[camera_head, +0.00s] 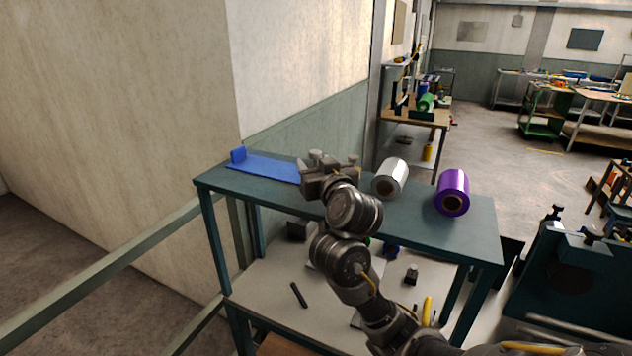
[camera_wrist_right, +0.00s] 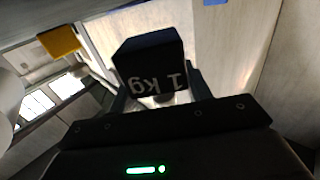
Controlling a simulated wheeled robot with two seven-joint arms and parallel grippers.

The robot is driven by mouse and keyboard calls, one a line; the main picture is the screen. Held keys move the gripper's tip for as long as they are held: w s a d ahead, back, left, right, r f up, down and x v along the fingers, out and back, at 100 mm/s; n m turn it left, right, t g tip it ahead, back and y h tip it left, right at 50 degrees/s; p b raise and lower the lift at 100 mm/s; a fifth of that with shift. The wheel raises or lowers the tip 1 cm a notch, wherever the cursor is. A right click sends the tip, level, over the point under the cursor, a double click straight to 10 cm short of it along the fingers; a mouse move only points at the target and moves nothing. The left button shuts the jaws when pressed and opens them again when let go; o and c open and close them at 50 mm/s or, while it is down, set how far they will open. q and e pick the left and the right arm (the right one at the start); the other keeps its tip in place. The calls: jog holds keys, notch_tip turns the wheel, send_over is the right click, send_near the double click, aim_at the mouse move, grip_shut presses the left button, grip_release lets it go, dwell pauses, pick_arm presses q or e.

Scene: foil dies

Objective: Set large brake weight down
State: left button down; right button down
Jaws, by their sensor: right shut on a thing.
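The large brake weight (camera_wrist_right: 150,62) is a dark block marked "1 kg" in the right wrist view. My right gripper (camera_wrist_right: 155,98) is shut on it, with the narrow part of the weight between the fingers. In the head view my right gripper (camera_head: 328,162) is over the teal table's top, near the blue tray. The weight is hidden there behind the gripper and wrist, so I cannot tell whether it touches the table. My left gripper is not in view.
The blue tray (camera_head: 262,168) lies at the left of the teal table (camera_head: 415,218). A small dark weight (camera_head: 411,274) and a black rod (camera_head: 298,295) lie on the lower shelf.

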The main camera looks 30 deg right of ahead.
notch_tip(320, 180, down, 3)
jog(key=shift+w+d+r+b, duration=0.1)
jog(key=shift+b, duration=0.45)
jog(key=shift+r, duration=0.1)
jog(key=c, duration=1)
grip_release()
jog(key=shift+f, duration=0.25)
jog(key=shift+c, duration=0.2)
jog(key=o, duration=0.4)
jog(key=shift+r, duration=0.1)
